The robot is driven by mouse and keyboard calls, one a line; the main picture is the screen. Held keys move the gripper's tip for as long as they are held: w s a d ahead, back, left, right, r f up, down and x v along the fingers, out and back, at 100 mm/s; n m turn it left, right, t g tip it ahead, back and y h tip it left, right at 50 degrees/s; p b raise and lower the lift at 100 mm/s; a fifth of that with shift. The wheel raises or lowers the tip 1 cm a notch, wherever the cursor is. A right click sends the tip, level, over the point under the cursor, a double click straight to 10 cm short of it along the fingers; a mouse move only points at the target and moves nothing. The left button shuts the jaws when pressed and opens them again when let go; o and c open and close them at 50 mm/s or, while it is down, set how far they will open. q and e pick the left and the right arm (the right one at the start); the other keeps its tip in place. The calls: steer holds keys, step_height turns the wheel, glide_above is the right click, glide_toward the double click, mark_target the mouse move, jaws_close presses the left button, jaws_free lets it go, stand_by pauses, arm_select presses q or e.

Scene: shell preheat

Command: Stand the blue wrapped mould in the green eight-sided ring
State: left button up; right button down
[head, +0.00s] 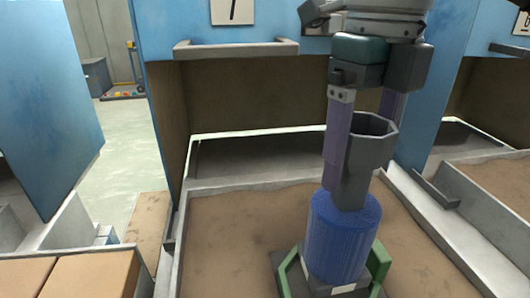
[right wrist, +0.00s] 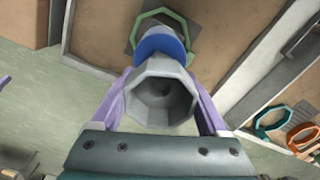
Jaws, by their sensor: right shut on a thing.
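The mould has a blue wrapped body (head: 342,235) with a grey eight-sided funnel-like top (head: 368,165). My right gripper (head: 350,160) is shut on the grey top, and the mould hangs roughly upright. The green ring (head: 378,262) is on a dark plate below, largely hidden behind the mould in the head view. In the right wrist view, the grey top (right wrist: 160,92) is between the fingers, with the blue edge (right wrist: 160,42) beyond it and the green ring (right wrist: 180,20) farther on. I cannot tell whether the mould's bottom is inside the ring. My left gripper is out of view.
The plate is in a brown-floored tray with a pale rim (head: 178,225). Blue partitions (head: 165,130) stand either side of a dark recess behind. In the right wrist view, an orange ring (right wrist: 302,138) and a teal ring (right wrist: 270,120) are at the right.

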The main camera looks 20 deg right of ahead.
mark_target(352, 181)
step_height(352, 181, down, 4)
steer(key=shift+f, duration=0.15)
steer(key=shift+f+b, duration=0.4)
steer(key=shift+b, duration=0.2)
jaws_free()
steer(key=shift+r, duration=0.1)
steer(key=shift+r+p, duration=0.5)
steer(key=shift+r, duration=0.15)
step_height(352, 181, up, 11)
steer(key=shift+r+p, duration=0.2)
steer(key=shift+p, duration=0.4)
